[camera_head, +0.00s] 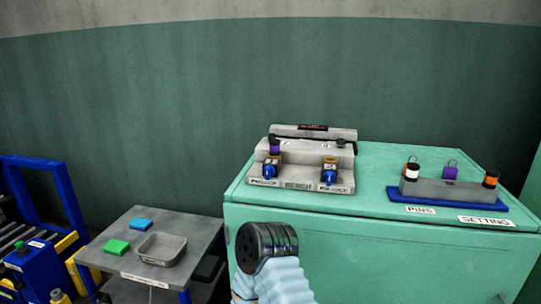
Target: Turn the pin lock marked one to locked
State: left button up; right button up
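A grey bench fixture (300,180) stands on the left part of the green cabinet top. It carries two blue knobs in brass-coloured mounts, a left knob (269,171) and a right knob (328,177). Small labels sit below them; the left label (263,182) seems to read pin lock, but the number is too small to read. A purple and black pin (274,146) stands upright above the left mount. The knobs' lock state cannot be told. Neither gripper shows; only a ribbed pale blue part with a dark round end, probably my arm, rises at bottom centre.
A grey pin holder (448,190) on a blue base holds several coloured pins at the right of the cabinet top (365,200). A side table (196,262) at lower left bears a grey tray (162,236), a green block (116,247) and a blue block (141,225).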

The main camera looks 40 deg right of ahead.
aim_at(269, 171)
jog(key=z, duration=1.5)
